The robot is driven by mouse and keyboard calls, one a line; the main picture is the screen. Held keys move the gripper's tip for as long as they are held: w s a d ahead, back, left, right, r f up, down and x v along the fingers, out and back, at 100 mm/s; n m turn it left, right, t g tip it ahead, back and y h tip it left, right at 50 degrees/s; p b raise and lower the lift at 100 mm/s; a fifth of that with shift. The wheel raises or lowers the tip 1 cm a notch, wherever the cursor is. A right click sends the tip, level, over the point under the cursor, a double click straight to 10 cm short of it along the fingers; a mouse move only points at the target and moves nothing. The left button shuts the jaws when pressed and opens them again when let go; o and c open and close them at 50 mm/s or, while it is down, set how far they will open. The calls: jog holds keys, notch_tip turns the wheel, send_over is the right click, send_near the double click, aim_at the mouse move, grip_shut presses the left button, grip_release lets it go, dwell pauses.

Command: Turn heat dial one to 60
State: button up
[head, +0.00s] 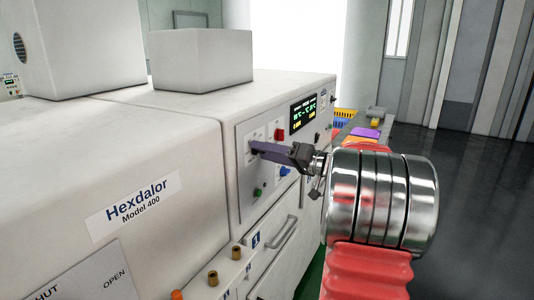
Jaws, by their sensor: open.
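A control panel (244,197) is set in the side of a large white machine. I cannot read any dial number or setting, nor tell whether the tips touch a dial.
A lit display (303,113) sits at the panel's upper right. A drawer handle (281,233) and several brass pegs (237,252) stick out below. A "Hexdalor Model 400" label (134,205) is at the left. Yellow crates (346,113) and a purple item stand behind my arm. Dark floor is clear at right.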

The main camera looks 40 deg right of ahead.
jog(key=shift+s, duration=0.1)
jog(key=v, duration=1.3)
jog(key=shift+s, duration=0.35)
